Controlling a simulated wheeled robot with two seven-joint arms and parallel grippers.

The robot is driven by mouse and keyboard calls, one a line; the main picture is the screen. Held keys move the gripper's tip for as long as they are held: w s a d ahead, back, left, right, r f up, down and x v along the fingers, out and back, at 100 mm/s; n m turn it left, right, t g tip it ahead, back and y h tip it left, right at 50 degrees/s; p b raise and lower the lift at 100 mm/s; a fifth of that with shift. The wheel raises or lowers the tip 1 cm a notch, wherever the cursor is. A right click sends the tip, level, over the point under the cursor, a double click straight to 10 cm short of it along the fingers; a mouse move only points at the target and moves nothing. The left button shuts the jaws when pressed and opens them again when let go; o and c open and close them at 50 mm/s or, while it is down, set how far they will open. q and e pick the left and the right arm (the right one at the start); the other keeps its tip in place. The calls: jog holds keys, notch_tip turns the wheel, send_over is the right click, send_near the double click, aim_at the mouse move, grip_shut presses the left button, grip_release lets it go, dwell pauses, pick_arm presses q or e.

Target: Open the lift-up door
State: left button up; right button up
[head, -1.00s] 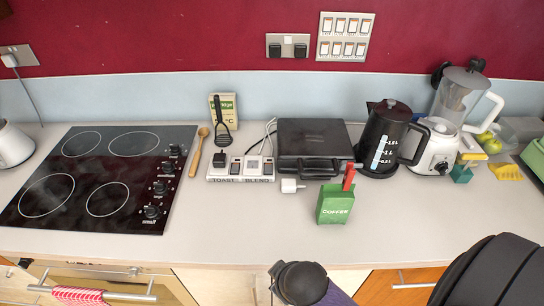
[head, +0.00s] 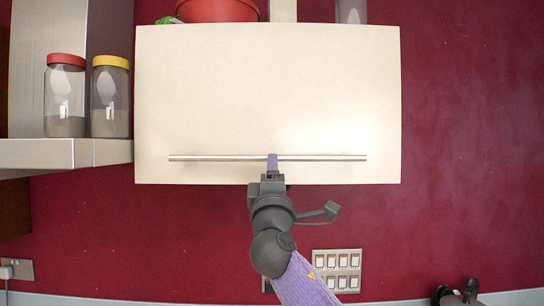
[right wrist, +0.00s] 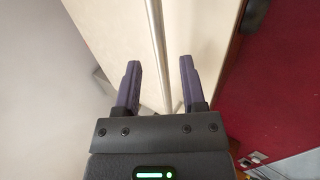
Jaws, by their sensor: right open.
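The lift-up door (head: 268,90) is a cream cabinet front on the red wall, and it looks shut. A long thin metal handle (head: 210,158) runs level along its lower part. My right gripper (head: 272,162) reaches up from below to the middle of the handle. In the right wrist view, the purple fingers of this gripper (right wrist: 160,68) are open, one on each side of the handle bar (right wrist: 157,35). No grip on the bar shows. My left gripper is out of view.
A shelf (head: 60,153) left of the door holds a red-lidded jar (head: 66,100) and a yellow-lidded jar (head: 110,100). A red bowl (head: 218,10) shows above the door. The wall to the right is clear. A switch panel (head: 337,270) is below.

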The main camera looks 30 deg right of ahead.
jog(key=p+x, duration=0.1)
jog(key=x, duration=0.3)
jog(key=shift+w+d+r, duration=0.1)
jog(key=shift+w+r, duration=0.1)
jog(key=shift+w, duration=0.05)
grip_shut()
jog(key=shift+f, duration=0.1)
dwell(1.1)
